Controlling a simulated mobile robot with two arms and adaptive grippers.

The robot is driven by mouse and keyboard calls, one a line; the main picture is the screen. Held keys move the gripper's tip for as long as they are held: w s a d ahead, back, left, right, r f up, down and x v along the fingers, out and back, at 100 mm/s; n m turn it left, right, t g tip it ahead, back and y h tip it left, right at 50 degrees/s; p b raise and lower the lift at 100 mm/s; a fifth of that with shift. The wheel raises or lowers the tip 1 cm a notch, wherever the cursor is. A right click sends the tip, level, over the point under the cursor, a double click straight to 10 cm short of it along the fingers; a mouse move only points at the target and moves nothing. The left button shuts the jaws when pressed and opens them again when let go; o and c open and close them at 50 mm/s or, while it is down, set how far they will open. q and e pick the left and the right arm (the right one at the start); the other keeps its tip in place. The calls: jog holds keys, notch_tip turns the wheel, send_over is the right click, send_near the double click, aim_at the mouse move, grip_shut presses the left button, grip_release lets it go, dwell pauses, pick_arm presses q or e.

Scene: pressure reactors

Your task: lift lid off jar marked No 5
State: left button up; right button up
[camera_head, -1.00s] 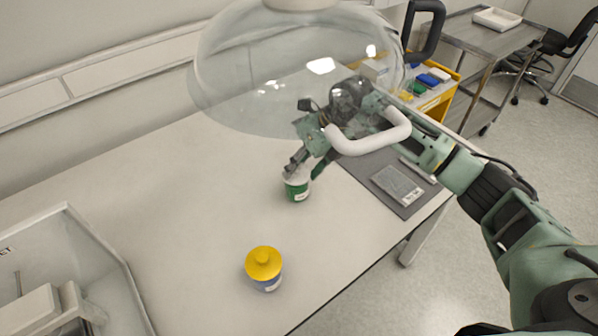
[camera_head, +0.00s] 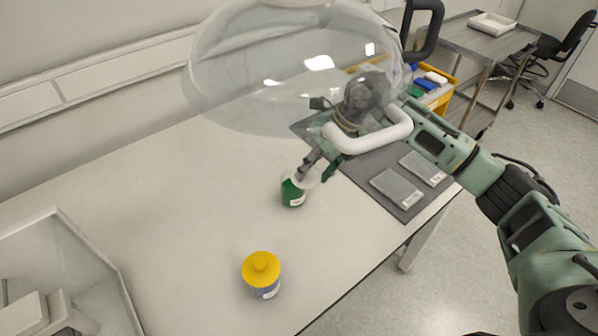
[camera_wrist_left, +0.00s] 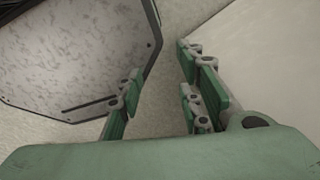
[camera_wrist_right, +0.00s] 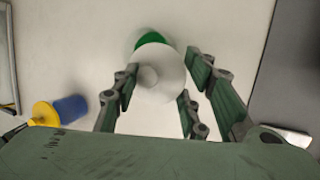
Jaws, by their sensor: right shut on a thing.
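A green jar (camera_head: 291,194) with a white label stands on the bench; the label's writing is too small to read. Its round white lid (camera_head: 310,178) is off to the jar's right side and tilted in the head view. My right gripper (camera_head: 319,168) is shut on the lid. In the right wrist view the lid (camera_wrist_right: 158,75) is between the fingers, with the green jar (camera_wrist_right: 153,40) partly hidden behind it. A blue jar with a yellow lid (camera_head: 261,268) stands nearer. My left gripper (camera_wrist_left: 160,95) is open and empty, seen only in its wrist view.
A clear dome with a white handle (camera_head: 370,135) hangs over the back of the bench and shows in front of my right arm. A dark mat (camera_head: 345,172) with grey panels lies to the right. A grey tray-like enclosure (camera_head: 90,255) is at left.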

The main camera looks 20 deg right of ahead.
jog(key=s+d+b, duration=0.4)
jog(key=s+d, duration=0.2)
jog(key=d, duration=0.7)
jog(key=shift+d, duration=0.15)
jog(key=shift+s+r, duration=0.1)
